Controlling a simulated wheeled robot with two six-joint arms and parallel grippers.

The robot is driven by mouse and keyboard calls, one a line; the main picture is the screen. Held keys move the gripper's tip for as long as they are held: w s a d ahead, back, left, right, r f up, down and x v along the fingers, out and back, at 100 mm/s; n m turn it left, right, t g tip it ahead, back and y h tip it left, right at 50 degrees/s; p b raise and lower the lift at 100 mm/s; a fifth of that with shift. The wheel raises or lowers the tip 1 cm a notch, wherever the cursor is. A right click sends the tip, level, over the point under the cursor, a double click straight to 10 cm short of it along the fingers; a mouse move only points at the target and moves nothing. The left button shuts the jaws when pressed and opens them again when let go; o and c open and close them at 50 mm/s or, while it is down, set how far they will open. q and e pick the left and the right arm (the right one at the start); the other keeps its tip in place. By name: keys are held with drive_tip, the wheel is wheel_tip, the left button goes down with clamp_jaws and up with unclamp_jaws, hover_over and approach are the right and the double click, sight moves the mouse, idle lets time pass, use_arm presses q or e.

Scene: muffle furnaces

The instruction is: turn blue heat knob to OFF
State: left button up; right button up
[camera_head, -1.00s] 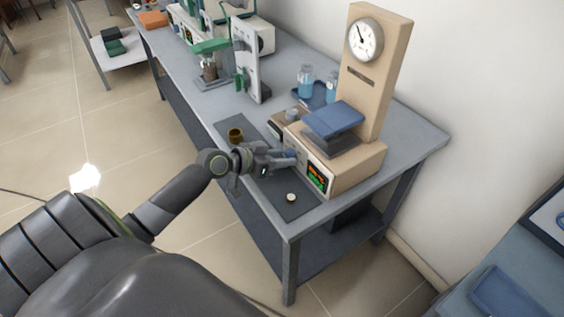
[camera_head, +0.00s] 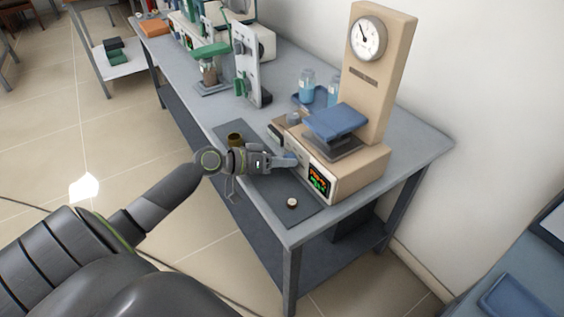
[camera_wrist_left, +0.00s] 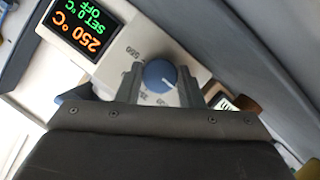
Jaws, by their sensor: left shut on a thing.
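The blue heat knob (camera_wrist_left: 160,75) with a white pointer line sits on the front panel of a beige hot-press unit. My left gripper (camera_wrist_left: 160,90) has a finger on each side of the knob and is shut on it. In the head view my left gripper (camera_head: 292,161) reaches the front of the beige unit (camera_head: 350,172) and hides the knob. The unit's display (camera_wrist_left: 84,27) reads 250 °C in orange, with SET 0 °C and OFF in green. It also shows in the head view (camera_head: 319,180). My right gripper is not in view.
A dark mat (camera_head: 262,192) lies before the unit with a brass cup (camera_head: 236,139) and a small round white-topped piece (camera_head: 292,203). A blue plate (camera_head: 335,121) sits on the unit, below a dial gauge (camera_head: 368,39). Bottles (camera_head: 307,87) and a stand (camera_head: 246,65) are farther back.

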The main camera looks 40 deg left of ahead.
use_arm(q)
drive_tip(key=o, duration=1)
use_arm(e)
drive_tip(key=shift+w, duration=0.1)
use_arm(q)
drive_tip(key=shift+s+a+r, duration=0.1)
drive_tip(key=shift+s+a, duration=0.3)
drive_tip(key=shift+s, duration=0.05)
drive_tip(key=v, duration=0.8)
drive_tip(key=shift+s+r, duration=0.15)
drive_tip(key=shift+s, duration=0.05)
drive_tip(key=p+v, duration=0.6)
drive_tip(key=v, duration=0.1)
drive_tip(key=shift+s+a, duration=0.3)
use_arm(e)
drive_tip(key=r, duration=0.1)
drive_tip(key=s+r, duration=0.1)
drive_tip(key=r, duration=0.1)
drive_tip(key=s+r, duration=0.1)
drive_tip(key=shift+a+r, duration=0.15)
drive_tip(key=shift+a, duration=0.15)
